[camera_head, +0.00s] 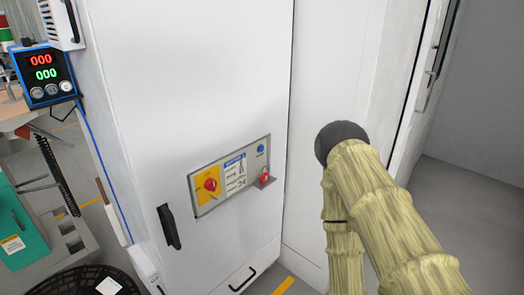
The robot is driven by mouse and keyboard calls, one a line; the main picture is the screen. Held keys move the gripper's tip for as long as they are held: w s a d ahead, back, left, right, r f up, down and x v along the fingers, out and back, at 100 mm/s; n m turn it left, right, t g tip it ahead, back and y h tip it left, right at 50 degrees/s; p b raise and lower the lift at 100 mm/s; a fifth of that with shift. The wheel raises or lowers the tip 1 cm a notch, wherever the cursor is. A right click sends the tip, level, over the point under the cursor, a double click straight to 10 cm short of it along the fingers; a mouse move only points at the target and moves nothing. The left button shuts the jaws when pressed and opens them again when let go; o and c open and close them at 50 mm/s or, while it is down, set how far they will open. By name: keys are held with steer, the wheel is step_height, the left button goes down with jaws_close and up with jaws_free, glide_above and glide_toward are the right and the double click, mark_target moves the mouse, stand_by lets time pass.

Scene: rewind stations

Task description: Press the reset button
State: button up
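A grey control panel (225,193) is set in the front of the white cabinet. It carries a round blue button (260,148) at its upper right and a red knob (210,185) on a yellow plate at its left. A red padlock-like part (264,178) sits at its lower right. The small labels are too small to read, so I cannot tell which button is marked reset. My arm, in a beige sleeve with a dark rounded end, stands at the right, apart from the panel in the picture. My gripper's fingers do not show.
The white cabinet (190,70) has a black handle (168,227). A blue counter box (46,76) with red and green digits and several buttons is at the upper left. A black basket (70,284) and a teal box (20,235) are at the lower left. Grey floor (470,210) is clear at right.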

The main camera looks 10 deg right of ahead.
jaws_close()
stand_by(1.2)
